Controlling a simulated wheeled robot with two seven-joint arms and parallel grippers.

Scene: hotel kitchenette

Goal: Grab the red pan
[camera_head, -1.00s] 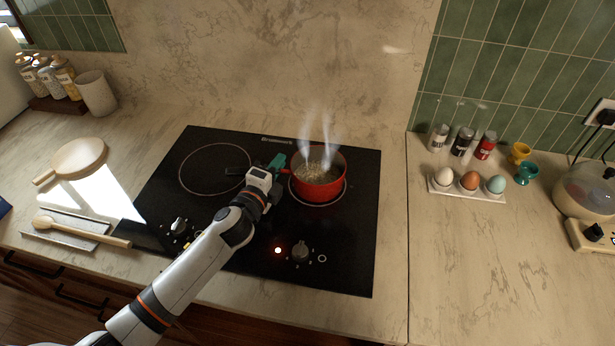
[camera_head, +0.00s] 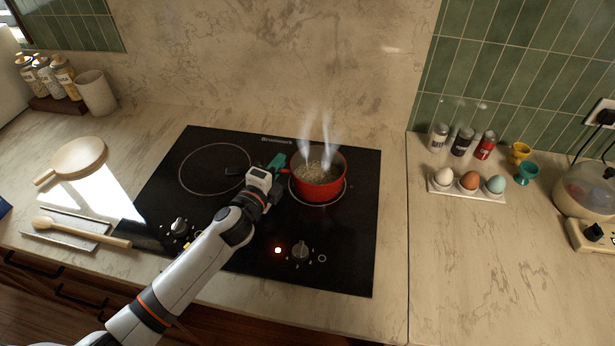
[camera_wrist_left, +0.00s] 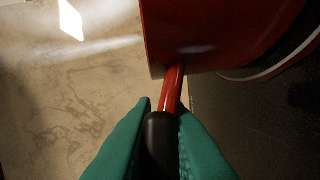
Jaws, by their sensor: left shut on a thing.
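The red pan (camera_head: 318,190) stands on the right burner of the black cooktop, with steam rising from its contents. Its side also shows at the top of the left wrist view (camera_wrist_left: 205,35). My left gripper (camera_head: 279,163) is at the left of the pan. In the left wrist view its green fingers (camera_wrist_left: 158,135) are shut around the pan's handle (camera_wrist_left: 160,140), which has a black grip and a red neck. Part of the handle shows left of the gripper in the head view. My right gripper is not in view.
The cooktop (camera_head: 330,258) has a lit red light and knobs in front, and an empty left burner (camera_head: 215,168). An egg tray (camera_head: 465,190) and cans stand to the right. A wooden spoon (camera_head: 80,231) and round board (camera_head: 80,156) lie left. The counter right of the cooktop is clear in front.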

